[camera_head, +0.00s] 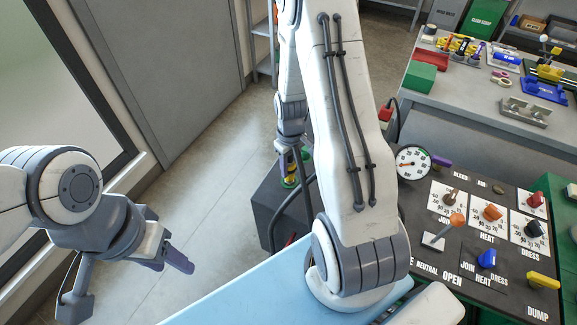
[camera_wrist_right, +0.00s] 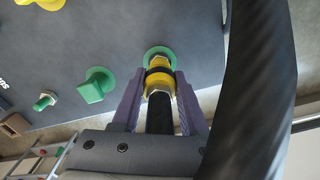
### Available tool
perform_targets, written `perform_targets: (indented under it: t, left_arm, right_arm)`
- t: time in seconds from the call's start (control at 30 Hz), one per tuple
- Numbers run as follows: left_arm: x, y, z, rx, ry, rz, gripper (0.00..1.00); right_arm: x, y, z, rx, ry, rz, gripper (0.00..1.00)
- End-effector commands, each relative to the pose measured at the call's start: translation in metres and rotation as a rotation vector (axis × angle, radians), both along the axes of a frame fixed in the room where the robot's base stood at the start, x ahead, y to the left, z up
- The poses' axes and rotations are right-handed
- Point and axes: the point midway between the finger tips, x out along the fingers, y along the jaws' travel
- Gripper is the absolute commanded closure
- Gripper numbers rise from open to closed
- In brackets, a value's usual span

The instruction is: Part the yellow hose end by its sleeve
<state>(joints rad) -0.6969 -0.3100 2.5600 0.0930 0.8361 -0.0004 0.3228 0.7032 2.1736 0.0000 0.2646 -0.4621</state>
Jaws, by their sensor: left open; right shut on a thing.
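The yellow hose end (camera_wrist_right: 158,82) shows in the right wrist view, with a dark band around it and a black hose running from it towards me. It sits at a green ring port (camera_wrist_right: 158,50) on a dark grey panel. My right gripper (camera_wrist_right: 157,88) has its purple fingers on both sides of the yellow hose end and is shut on it. In the head view this right gripper (camera_head: 291,168) is low behind my arm, at a dark box (camera_head: 266,205), and the sleeve is too small to make out. My left gripper (camera_head: 150,262) is open and empty at the left.
A green fitting (camera_wrist_right: 95,86) and other yellow and green fittings are on the panel left of the hose end. A thick black hose (camera_wrist_right: 262,90) crosses the right of the wrist view. The control panel (camera_head: 480,195) stands at the right; floor at the left is clear.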

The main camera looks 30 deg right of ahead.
Motion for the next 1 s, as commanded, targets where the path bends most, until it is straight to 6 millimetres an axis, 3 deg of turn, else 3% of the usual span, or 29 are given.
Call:
perform_targets:
  t: [1.0]
  left_arm:
    - [0.0,0.0,0.038,0.0,0.0,0.0,0.5]
  right_arm:
    - [0.0,0.0,0.043,0.0,0.0,0.0,1.0]
